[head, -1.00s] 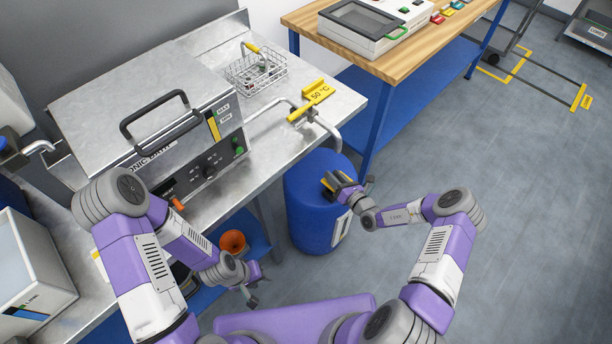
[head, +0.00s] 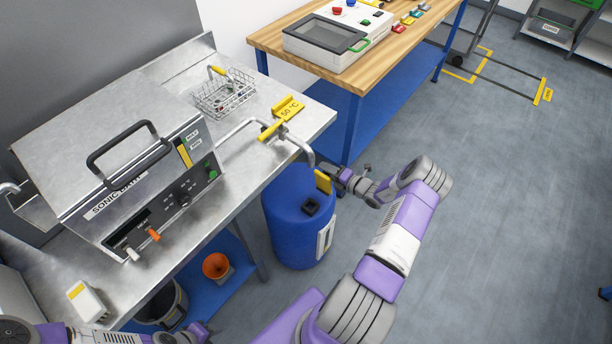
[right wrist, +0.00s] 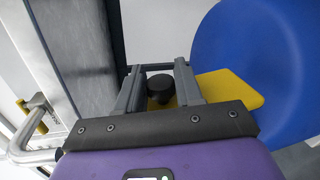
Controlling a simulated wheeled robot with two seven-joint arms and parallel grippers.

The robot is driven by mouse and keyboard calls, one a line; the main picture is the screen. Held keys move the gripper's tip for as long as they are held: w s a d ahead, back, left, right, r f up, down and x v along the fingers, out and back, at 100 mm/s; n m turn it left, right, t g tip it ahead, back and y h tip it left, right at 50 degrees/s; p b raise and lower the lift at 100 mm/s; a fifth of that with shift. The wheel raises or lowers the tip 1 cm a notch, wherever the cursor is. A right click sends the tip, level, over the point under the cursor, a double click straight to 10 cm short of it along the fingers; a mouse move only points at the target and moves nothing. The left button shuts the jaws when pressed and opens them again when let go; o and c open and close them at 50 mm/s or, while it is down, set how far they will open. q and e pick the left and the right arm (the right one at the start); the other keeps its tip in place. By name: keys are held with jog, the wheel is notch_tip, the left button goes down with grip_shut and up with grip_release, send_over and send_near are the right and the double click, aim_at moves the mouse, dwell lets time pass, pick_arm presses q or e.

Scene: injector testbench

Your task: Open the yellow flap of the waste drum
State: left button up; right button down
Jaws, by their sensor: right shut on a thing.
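The blue waste drum (head: 285,225) stands on the floor beside the steel bench. Its yellow flap (head: 323,182) stands raised on edge at the right of the drum top, and a dark square opening (head: 311,206) shows uncovered. My right gripper (head: 339,177) is at the flap's right side. In the right wrist view, my right gripper (right wrist: 158,85) is shut on the flap's black knob (right wrist: 160,88), with the yellow flap (right wrist: 228,86) behind it and the blue drum (right wrist: 275,70) to the right. My left gripper (head: 200,331) is partly visible at the bottom edge; its jaws are unclear.
The steel bench (head: 225,185) holds the sonic bath (head: 125,165), a wire basket (head: 225,95) and a bent pipe with a yellow 50 °C tag (head: 288,107), its end just above the drum. A wooden table (head: 400,70) stands behind.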

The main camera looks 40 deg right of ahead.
jog(key=shift+d+f+b, duration=0.25)
jog(key=shift+d+b, duration=0.05)
jog(key=shift+d, duration=0.3)
jog(key=shift+d+f+b, duration=0.2)
jog(key=shift+d+b, duration=0.05)
jog(key=shift+d, duration=0.3)
jog(key=shift+f, duration=0.1)
